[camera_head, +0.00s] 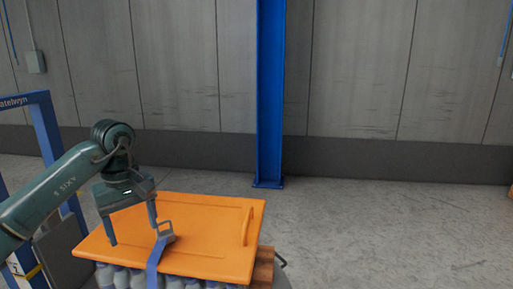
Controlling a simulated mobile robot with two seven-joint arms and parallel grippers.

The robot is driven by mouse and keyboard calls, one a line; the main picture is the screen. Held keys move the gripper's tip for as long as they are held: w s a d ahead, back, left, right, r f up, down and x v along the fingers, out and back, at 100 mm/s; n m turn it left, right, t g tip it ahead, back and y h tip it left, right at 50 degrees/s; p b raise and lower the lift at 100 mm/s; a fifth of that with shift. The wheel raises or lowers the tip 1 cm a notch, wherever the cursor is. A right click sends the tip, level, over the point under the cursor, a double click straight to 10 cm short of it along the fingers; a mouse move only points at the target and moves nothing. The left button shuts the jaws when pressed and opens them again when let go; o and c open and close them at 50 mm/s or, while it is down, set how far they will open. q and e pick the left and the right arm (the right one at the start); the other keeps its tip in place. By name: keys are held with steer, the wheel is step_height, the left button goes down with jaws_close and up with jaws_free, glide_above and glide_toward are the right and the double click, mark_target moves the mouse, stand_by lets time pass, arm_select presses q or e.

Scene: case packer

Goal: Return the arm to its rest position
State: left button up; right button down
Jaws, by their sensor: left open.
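My left arm comes in from the left. Its gripper (133,234) is open, with two dark fingers pointing down over the left part of an orange board (205,220). Nothing shows between the fingers; whether they touch the board I cannot tell. The board lies on top of several grey bottles (190,283) and has a raised orange handle (247,226) near its right edge. A blue-grey strap with a buckle (164,240) runs over the board's front edge, just right of the gripper. My right gripper is not in view.
A blue frame (47,130) stands at the left edge, behind my arm. A blue column (269,95) rises against the grey panelled wall. Brown wood (263,268) shows under the board's right side. The concrete floor (400,235) on the right is clear.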

arm_select(q)
steer(key=s+d+f+n+g+h, duration=0.1)
steer(key=d+f+h, duration=0.2)
steer(key=d, duration=0.3)
steer(key=s+d+f+h, duration=0.2)
steer(key=d+f, duration=0.2)
steer(key=d, duration=0.1)
steer(key=s+d+r+n+t+h+p, duration=0.1)
steer(key=s+d+n+h, duration=0.3)
steer(key=d+n+h, duration=0.35)
steer(key=s+d+r+n+t+h+p, duration=0.1)
steer(key=s+d+r+n+h, duration=0.1)
steer(key=s+d+n+h, duration=0.4)
steer(key=w+a+f+n+t+y, duration=0.3)
steer(key=n+t, duration=0.5)
steer(key=n, duration=0.7)
steer(key=a+f+n+t+y, duration=0.45)
steer(key=n+t, duration=0.35)
steer(key=n, duration=0.8)
steer(key=s+a+f+n+g+y, duration=0.2)
steer(key=s+f+n+g+y, duration=0.1)
steer(key=s+f+n, duration=0.3)
steer(key=s+a+f+n+g+y+p, duration=0.1)
steer(key=s+a+f+n+g+y, duration=0.2)
steer(key=s+f+n, duration=0.4)
step_height(320, 180, down, 3)
steer(key=shift+a+n+y, duration=0.3)
steer(key=shift+n+y, duration=0.5)
steer(key=shift+n, duration=0.15)
